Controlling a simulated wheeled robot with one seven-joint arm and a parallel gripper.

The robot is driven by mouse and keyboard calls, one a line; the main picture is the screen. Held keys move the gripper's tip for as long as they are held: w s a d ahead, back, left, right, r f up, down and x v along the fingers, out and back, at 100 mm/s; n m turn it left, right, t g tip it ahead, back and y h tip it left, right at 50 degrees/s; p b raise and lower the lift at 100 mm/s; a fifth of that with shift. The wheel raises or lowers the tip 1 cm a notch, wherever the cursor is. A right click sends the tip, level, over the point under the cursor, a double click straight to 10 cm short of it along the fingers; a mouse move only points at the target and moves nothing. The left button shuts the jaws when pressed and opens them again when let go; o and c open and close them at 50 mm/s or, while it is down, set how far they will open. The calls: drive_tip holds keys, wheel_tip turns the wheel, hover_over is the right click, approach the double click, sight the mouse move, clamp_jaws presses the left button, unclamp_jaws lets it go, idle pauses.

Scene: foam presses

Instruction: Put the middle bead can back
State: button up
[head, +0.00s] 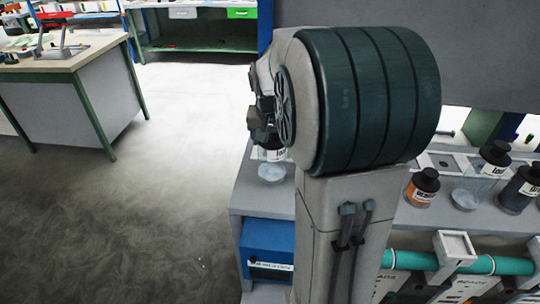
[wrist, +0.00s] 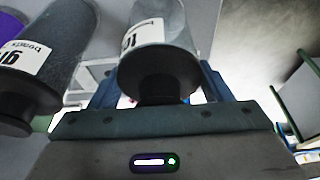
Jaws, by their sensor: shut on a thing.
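My gripper (head: 262,122) is mostly hidden behind my arm in the head view. In the wrist view my gripper (wrist: 160,92) is shut on the black cap of a bead can with a clear, pale grey body and white label (wrist: 165,40). In the head view the held can (head: 274,155) hangs cap up over the left end of the grey bench, partly hidden by my arm. I cannot tell whether its base touches the bench. A second can, dark grey with a black cap (wrist: 62,45), stands close to its left in the wrist view.
An orange can (head: 422,187) and black-capped dark cans (head: 520,190) stand on the bench to the right of my arm. A blue box (head: 268,250) sits below the bench's left end. A purple thing (wrist: 10,25) is at the wrist view's left edge. Open floor lies left.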

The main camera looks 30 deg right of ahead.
drive_tip(key=shift+f, duration=2.3)
drive_tip(key=shift+f, duration=0.2)
drive_tip(key=o, duration=1.7)
drive_tip(key=shift+r, duration=0.15)
drive_tip(key=v, duration=1.1)
drive_tip(key=shift+s+a+r, duration=0.1)
drive_tip(key=shift+r, duration=0.25)
drive_tip(key=s+a+f+n, duration=0.2)
drive_tip(key=s+a, duration=0.2)
drive_tip(key=s, duration=0.1)
drive_tip(key=s+a+f+n+y, duration=0.1)
drive_tip(key=s+a+f+n, duration=0.1)
drive_tip(key=s+a, duration=0.2)
drive_tip(key=s+a+f+n+y, duration=0.1)
drive_tip(key=s+a+f+n, duration=0.1)
drive_tip(key=s, duration=0.5)
drive_tip(key=shift+s+a+f+n, duration=0.2)
drive_tip(key=shift+a+f, duration=0.1)
drive_tip(key=shift+a, duration=0.25)
drive_tip(key=shift+s+a+f+n, duration=0.2)
drive_tip(key=shift+a+f, duration=0.1)
drive_tip(key=shift+a, duration=0.25)
